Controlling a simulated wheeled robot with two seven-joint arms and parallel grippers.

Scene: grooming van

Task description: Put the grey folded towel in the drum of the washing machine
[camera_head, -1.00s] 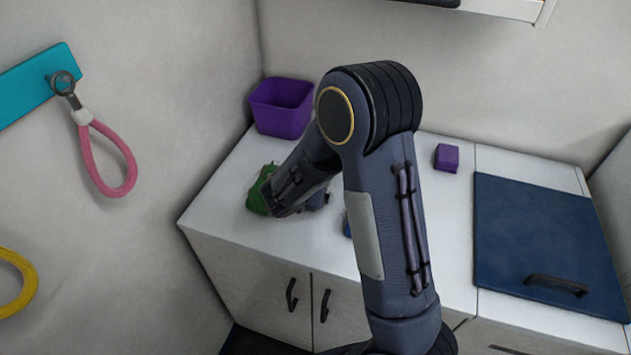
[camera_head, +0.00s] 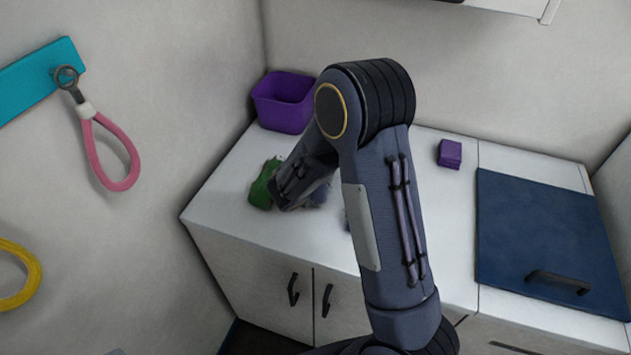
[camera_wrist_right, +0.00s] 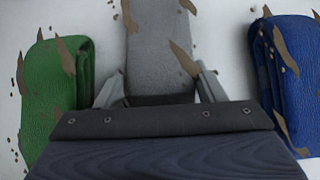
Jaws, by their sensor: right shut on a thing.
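The grey folded towel (camera_wrist_right: 158,50) lies between my right gripper's fingers (camera_wrist_right: 157,92) in the right wrist view, with a green folded towel on its left and a blue one on its right. My right gripper is shut on the grey towel. In the head view my right arm reaches down to the counter and hides most of the grey towel and the fingers. The green towel (camera_head: 263,185) shows beside the gripper. The blue towel (camera_wrist_right: 290,75) shows in the right wrist view. My left gripper and the washing machine's drum are not in view.
A purple bin (camera_head: 284,104) stands at the back left of the white counter (camera_head: 225,205). A small purple block (camera_head: 449,153) lies farther right. A dark blue lid with a black handle (camera_head: 540,225) covers the right part. Brown specks mark the towels.

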